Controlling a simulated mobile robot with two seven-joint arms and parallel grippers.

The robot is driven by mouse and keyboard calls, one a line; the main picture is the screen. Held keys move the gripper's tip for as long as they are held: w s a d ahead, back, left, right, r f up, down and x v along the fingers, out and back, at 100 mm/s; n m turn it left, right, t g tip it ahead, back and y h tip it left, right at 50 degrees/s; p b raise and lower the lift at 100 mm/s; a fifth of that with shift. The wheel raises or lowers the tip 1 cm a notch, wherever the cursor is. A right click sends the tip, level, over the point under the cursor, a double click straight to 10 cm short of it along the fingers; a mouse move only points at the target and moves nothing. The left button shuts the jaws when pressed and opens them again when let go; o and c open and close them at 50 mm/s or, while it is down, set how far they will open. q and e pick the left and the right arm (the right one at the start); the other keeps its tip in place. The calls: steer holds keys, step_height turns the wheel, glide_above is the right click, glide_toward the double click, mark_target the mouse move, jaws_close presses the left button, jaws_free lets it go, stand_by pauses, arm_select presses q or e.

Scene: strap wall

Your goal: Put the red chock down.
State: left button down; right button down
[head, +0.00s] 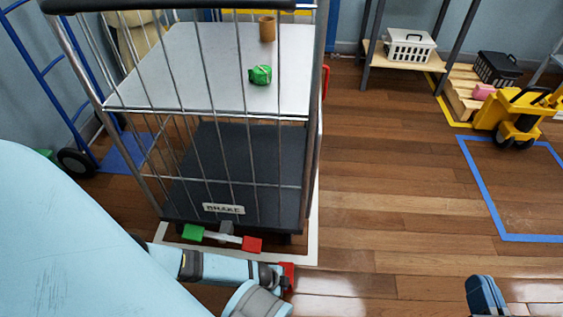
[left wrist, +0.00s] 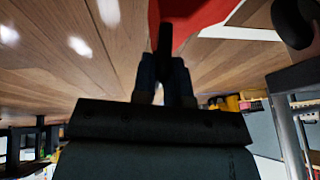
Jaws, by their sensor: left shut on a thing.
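The red chock (head: 288,270) shows in the head view low by the front right corner of the cage trolley (head: 213,112), partly hidden behind my left arm. My left gripper (head: 284,284) is shut on it. In the left wrist view the chock's red body (left wrist: 200,14) lies beyond the fingers of my left gripper (left wrist: 165,85), with a dark part between them. I cannot tell whether the chock touches the floor. My right gripper (head: 482,294) shows only in part at the lower right edge of the head view, and its opening is not clear.
The trolley has a brake bar with a green pedal (head: 193,232) and a red pedal (head: 251,244). A dark wheel (left wrist: 293,22) is beside the chock in the left wrist view. A blue-taped floor area (head: 520,190) and yellow truck (head: 515,115) are at right; the middle floor is clear.

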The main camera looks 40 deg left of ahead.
arm_select(q)
step_height(320, 180, down, 4)
steer(key=shift+r+b, duration=0.25)
steer(key=shift+b, duration=0.6)
arm_select(e)
steer(key=shift+w+d+r+n+t, duration=0.15)
steer(key=shift+w+d+n+t, duration=0.2)
steer(key=shift+w+n, duration=0.3)
arm_select(q)
steer(key=c, duration=1.6)
jaws_free()
steer(key=shift+f, duration=0.1)
steer(key=o, duration=0.5)
steer(key=shift+c, duration=0.2)
arm_select(e)
steer(key=shift+s, duration=0.15)
